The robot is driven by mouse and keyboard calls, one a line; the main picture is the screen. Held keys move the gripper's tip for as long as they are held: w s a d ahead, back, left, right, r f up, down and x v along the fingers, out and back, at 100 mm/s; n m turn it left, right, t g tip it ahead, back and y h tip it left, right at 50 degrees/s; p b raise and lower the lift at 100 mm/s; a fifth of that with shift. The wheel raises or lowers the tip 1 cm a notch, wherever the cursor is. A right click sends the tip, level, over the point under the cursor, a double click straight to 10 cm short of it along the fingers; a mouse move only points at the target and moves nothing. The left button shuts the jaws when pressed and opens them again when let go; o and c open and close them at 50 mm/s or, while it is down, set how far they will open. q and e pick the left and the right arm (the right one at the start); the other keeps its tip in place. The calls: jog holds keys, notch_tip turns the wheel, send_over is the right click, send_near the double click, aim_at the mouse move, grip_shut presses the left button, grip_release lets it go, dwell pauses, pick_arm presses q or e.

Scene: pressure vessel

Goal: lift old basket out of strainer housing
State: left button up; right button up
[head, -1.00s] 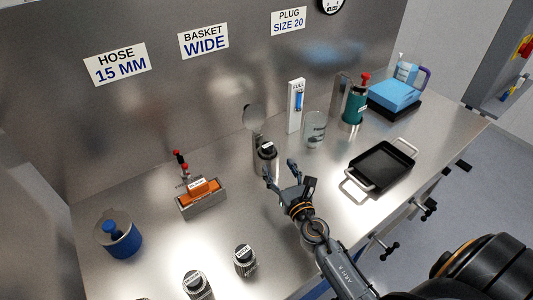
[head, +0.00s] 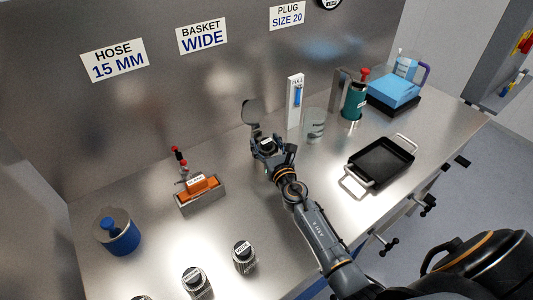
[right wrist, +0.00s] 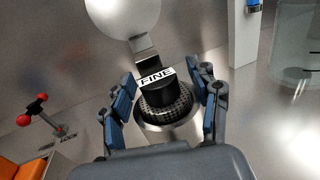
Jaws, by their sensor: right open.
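The old basket (right wrist: 159,95) has a black knob labelled FINE and a perforated metal body. It sits in the round metal strainer housing (right wrist: 180,124), whose rim shows around it in the right wrist view. The housing's round lid (head: 250,111) stands open behind it. My right gripper (right wrist: 163,84) is open, with one blue-padded finger on each side of the black knob. The fingers look apart from the knob. In the head view the right gripper (head: 267,148) hides most of the housing. My left gripper is not in view.
Several spare baskets (head: 244,258) stand at the front of the bench. A black tray (head: 380,163) with metal handles lies to the right. A clear beaker (head: 314,126) and a white gauge (head: 295,100) stand near the housing. An orange block (head: 199,188) sits in a metal holder leftward.

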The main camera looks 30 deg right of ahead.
jog(key=c, duration=1)
jog(key=shift+c, duration=0.2)
jog(key=shift+r, duration=0.1)
notch_tip(320, 180, up, 10)
jog(key=p, duration=1)
